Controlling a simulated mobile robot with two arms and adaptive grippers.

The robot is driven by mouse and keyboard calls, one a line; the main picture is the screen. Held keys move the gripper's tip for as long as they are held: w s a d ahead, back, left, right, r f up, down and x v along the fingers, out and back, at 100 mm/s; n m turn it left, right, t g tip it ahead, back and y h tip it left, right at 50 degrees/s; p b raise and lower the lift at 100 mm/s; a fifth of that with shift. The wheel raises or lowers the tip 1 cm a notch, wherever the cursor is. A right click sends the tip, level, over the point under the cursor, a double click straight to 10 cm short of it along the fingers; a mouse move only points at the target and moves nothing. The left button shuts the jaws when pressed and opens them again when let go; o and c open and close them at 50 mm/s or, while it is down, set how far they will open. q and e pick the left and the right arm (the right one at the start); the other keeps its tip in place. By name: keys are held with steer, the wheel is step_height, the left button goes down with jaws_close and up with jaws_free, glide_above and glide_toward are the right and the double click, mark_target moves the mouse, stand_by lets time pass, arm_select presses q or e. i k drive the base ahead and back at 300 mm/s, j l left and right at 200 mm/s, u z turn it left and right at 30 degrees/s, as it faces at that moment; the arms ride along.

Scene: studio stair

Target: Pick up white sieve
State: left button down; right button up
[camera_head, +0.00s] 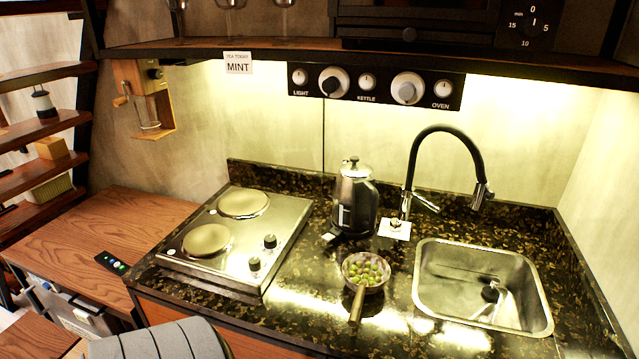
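A small round bowl-shaped vessel (357,318) with a wooden handle stands on the dark speckled counter, between the hob and the sink. It holds several green round pieces (367,267). Its handle points toward the front edge of the counter. It may be the sieve, but its wall looks greyish and I cannot tell if it is meshed. No other thing that is clearly a white sieve shows.
A steel kettle (355,205) stands just behind the vessel. A two-plate hob (270,205) is to the left. A steel sink (430,290) with a black tap (412,165) is to the right. A shelf (250,46) overhangs the counter. The counter right in front of the kettle is partly clear.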

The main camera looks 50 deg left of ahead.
mark_target(365, 274)
steer(key=u, duration=1.4)
steer(key=j+z, duration=0.1)
steer(key=j, duration=0.35)
